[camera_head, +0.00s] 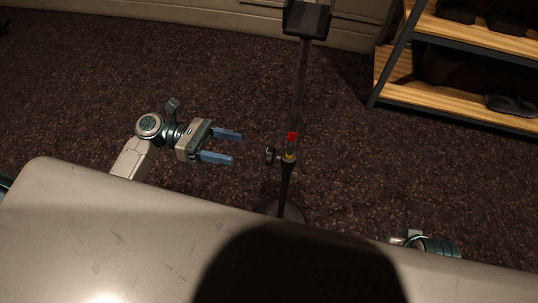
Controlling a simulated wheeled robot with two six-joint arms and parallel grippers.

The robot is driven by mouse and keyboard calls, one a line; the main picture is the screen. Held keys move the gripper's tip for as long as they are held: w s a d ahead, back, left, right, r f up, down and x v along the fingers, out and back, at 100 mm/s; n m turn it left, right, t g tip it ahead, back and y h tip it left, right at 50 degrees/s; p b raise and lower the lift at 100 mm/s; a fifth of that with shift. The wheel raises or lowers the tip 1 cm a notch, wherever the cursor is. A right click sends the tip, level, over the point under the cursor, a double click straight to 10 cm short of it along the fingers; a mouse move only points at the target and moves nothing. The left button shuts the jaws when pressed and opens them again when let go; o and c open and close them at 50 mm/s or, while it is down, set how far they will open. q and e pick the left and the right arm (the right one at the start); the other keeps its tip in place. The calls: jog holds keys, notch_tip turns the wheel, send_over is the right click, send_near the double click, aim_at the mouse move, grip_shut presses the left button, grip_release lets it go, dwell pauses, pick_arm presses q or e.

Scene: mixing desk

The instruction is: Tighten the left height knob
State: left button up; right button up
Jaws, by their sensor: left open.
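A dark upright stand (299,90) rises from a round base (291,213) on the floor, with a dark box-like head (307,19) on top. A small dark knob (270,155) sticks out to the left of the pole, just below a red band (292,137) and a yellowish collar. My left gripper (238,148) is open and empty, its two blue fingers pointing right toward the knob, with a gap between them and it. Only a small part of my right arm shows at the lower right; its gripper is not visible.
A shelf unit with wooden boards (450,96) and dark items stands at the upper right. A pale cabinet (190,12) runs along the back. Dark speckled carpet (80,90) is clear around the stand. A large pale surface (110,235) fills the lower foreground.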

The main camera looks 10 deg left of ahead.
aim_at(270, 156)
pick_arm(q)
jog(key=d, duration=1)
jog(key=shift+d, duration=0.2)
jog(key=shift+c, duration=0.2)
